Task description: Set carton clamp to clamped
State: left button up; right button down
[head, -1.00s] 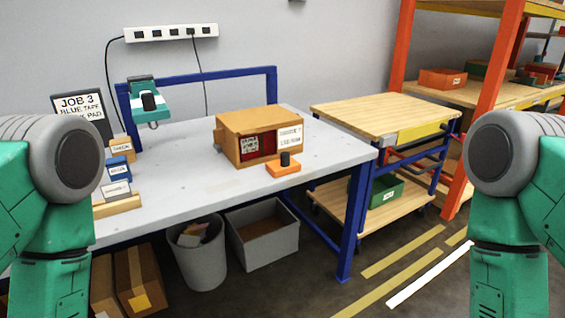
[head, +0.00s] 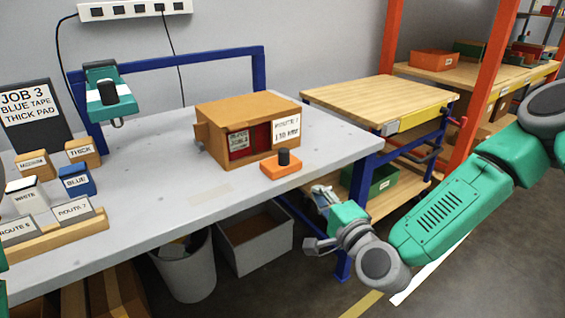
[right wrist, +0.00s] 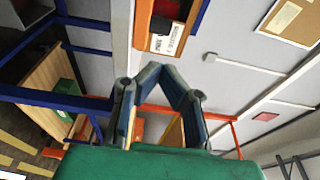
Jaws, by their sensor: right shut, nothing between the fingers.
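A brown carton (head: 222,112) with a dark red opening and a white label stands on the grey workbench (head: 150,225). An orange block (head: 267,171) with an upright black knob (head: 283,157) sits against its front right, near the bench edge. It looks like the carton clamp; I cannot read its setting. My right gripper (head: 319,219) is shut and empty, off the bench's front edge, lower right of the block and apart from it. Its fingers also show in the right wrist view (right wrist: 163,78). My left gripper is out of view.
A teal device (head: 103,82) with a black knob stands at the back left, near a job sign (head: 32,115). Labelled blocks (head: 75,180) fill the bench's left end. A wooden-topped cart (head: 370,98) stands to the right. Bins (head: 255,250) sit below. The bench's middle front is clear.

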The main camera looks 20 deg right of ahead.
jog(key=shift+a, duration=0.25)
jog(key=shift+a, duration=0.1)
jog(key=b, duration=0.2)
send_near(287, 160)
jog(key=w, duration=0.2)
jog(key=w+a, duration=0.1)
jog(key=w, duration=0.5)
jog(key=shift+a, duration=0.2)
